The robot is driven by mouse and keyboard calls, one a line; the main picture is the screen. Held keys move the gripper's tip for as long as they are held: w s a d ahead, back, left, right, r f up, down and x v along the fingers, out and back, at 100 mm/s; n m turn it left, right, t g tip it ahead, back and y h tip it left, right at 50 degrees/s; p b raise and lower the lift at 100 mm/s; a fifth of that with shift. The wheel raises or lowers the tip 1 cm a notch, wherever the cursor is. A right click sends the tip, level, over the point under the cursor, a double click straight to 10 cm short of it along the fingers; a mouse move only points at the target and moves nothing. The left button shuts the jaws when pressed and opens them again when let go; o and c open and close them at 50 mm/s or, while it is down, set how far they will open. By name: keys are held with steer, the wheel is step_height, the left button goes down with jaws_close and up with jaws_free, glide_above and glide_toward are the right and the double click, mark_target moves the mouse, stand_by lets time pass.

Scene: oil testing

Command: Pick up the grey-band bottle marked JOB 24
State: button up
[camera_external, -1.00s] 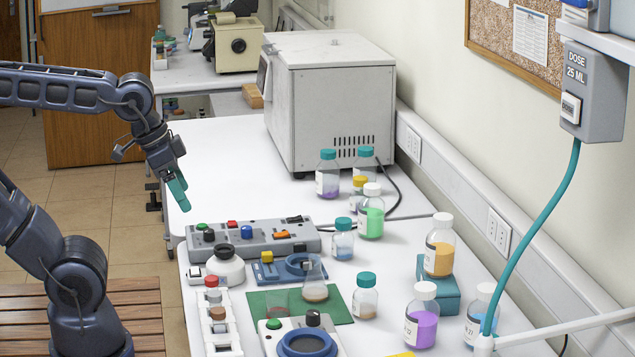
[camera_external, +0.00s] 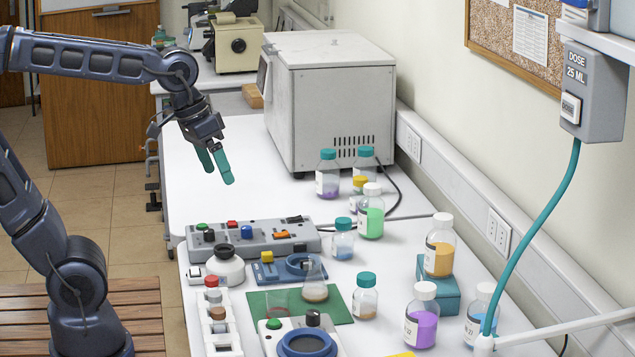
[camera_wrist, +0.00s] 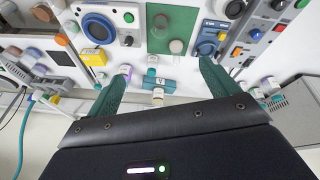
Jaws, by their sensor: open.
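Several capped bottles stand on the bench, and no JOB marking or grey band is readable, so I cannot tell which is JOB 24. White-capped ones hold green (camera_external: 370,222), orange (camera_external: 438,260), purple (camera_external: 421,328) and blue liquid (camera_external: 474,326). Teal-capped ones include a purple one (camera_external: 327,182), a blue one (camera_external: 343,246) and one with a little tan liquid (camera_external: 365,304). My gripper (camera_external: 217,174) is open and empty, above the bench's left edge. In the wrist view its teal fingers (camera_wrist: 163,72) are spread.
A grey switch panel (camera_external: 270,237), a white round-bodied bottle (camera_external: 226,268), a flask (camera_external: 315,290) and a green mat (camera_external: 258,303) crowd the near bench. The orange bottle stands on a teal block (camera_external: 440,294). A large grey box (camera_external: 335,105) stands behind.

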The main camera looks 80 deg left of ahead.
steer(key=w+a+r+n+g, duration=0.1)
steer(key=w+a+n, duration=0.2)
steer(key=w, duration=0.4)
steer(key=w+a+r+n, duration=0.1)
steer(key=w+a+n, duration=0.25)
steer(key=w, duration=0.35)
steer(key=n+h, duration=0.4)
steer(key=n, duration=1)
glide_above(374, 197)
steer(key=s+a, duration=0.2)
steer(key=a, duration=0.3)
step_height(374, 197, down, 18)
steer(key=x, duration=0.5)
steer(key=shift+s+d, duration=0.1)
steer(key=shift+s, duration=0.15)
steer(key=shift+w+x, duration=0.1)
steer(key=shift+x, duration=1.35)
steer(key=shift+w+x, duration=0.15)
steer(key=shift+x, duration=1.3)
steer(key=shift+a, duration=0.2)
steer(key=c, duration=1.4)
steer(key=shift+o, duration=0.2)
steer(key=shift+r, duration=0.15)
